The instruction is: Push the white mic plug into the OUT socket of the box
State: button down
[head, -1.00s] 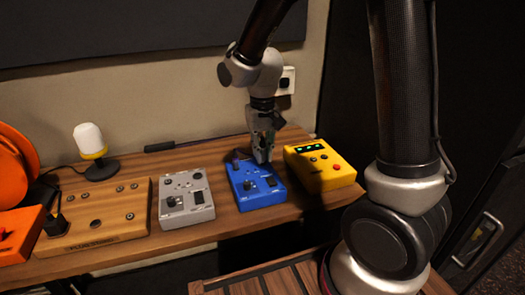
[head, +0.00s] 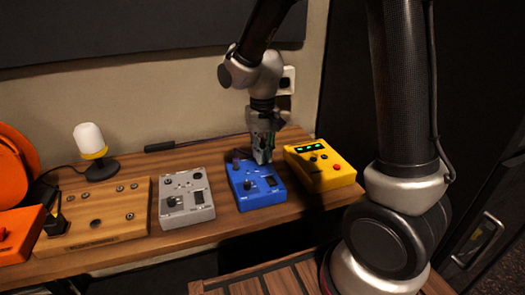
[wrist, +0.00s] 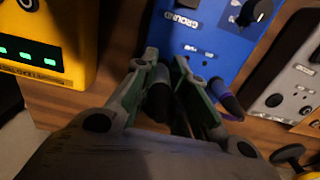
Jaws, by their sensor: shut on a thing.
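A blue box (head: 258,194) lies on the wooden desk, with a knob and a dark switch on its top. My gripper (head: 263,157) is at the back edge of this box, pointing down. In the wrist view, my gripper (wrist: 166,65) is shut on a dark-looking plug (wrist: 159,98), close to the blue box (wrist: 205,35). I cannot make out any white on this plug, and its tip is hidden. The OUT label and socket are not readable. A plug with a purple band (wrist: 230,103) sits beside the right finger, at the same side of the box.
A yellow box (head: 320,166) with green lights stands close on the right. A grey box (head: 186,198) stands on the left, then a wooden box (head: 98,215) and an orange one (head: 20,232). A white-topped lamp (head: 90,143) and a dark bar (head: 172,146) are behind.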

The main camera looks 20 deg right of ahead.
jog(key=shift+f, duration=0.35)
jog(key=c, duration=1.3)
grip_release()
jog(key=shift+c, duration=0.2)
notch_tip(320, 180, up, 12)
jog(key=shift+f, duration=0.1)
